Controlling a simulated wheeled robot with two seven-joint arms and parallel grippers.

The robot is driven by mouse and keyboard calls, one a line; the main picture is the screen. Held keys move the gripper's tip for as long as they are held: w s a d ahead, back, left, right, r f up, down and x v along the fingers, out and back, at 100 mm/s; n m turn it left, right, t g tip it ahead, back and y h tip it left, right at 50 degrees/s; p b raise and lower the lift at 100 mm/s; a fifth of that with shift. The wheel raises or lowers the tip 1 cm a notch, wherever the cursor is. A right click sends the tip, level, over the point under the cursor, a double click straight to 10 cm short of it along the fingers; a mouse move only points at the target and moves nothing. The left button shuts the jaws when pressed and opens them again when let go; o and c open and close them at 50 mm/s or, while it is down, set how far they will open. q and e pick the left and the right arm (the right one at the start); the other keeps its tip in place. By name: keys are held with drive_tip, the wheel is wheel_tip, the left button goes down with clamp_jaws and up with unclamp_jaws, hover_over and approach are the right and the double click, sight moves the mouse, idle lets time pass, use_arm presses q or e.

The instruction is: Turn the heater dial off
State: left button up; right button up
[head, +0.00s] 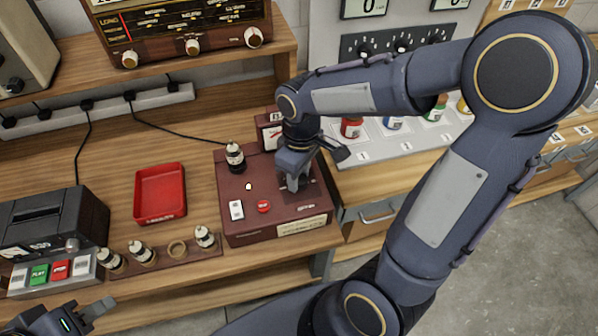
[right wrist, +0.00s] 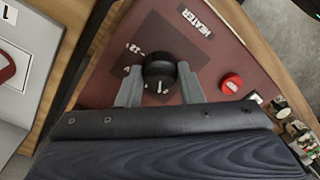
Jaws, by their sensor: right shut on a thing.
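The heater dial (right wrist: 158,68) is a black round knob with a white pointer mark, on a dark patch of a maroon heater box. A "HEATER" label (right wrist: 197,22) is beside it in the right wrist view. The maroon box (head: 238,180) stands on the wooden bench in the head view. My right gripper (right wrist: 160,82) reaches down onto the box and is shut on the dial, one finger on each side. In the head view the right gripper (head: 295,183) hides the dial. My left gripper (head: 92,312) is at the bottom left, away from the box; its finger opening is unclear.
A red tray (head: 160,193) lies to the left. A grey panel with jars is at right.

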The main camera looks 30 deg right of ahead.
drive_tip(key=n, duration=0.5)
drive_tip(key=shift+n+p, duration=0.3)
drive_tip(key=shift+p, duration=0.1)
drive_tip(key=n+p, duration=0.1)
drive_tip(key=n, duration=0.4)
drive_tip(key=shift+a+n+h, duration=0.1)
drive_tip(key=shift+n+h, duration=0.2)
drive_tip(key=shift+n, duration=0.1)
drive_tip(key=o, duration=1)
drive_tip(key=shift+c, duration=0.2)
drive_tip(key=shift+r, duration=0.1)
drive_tip(key=r, duration=0.7)
drive_tip(key=shift+w+r, duration=0.2)
drive_tip(key=shift+r, duration=0.1)
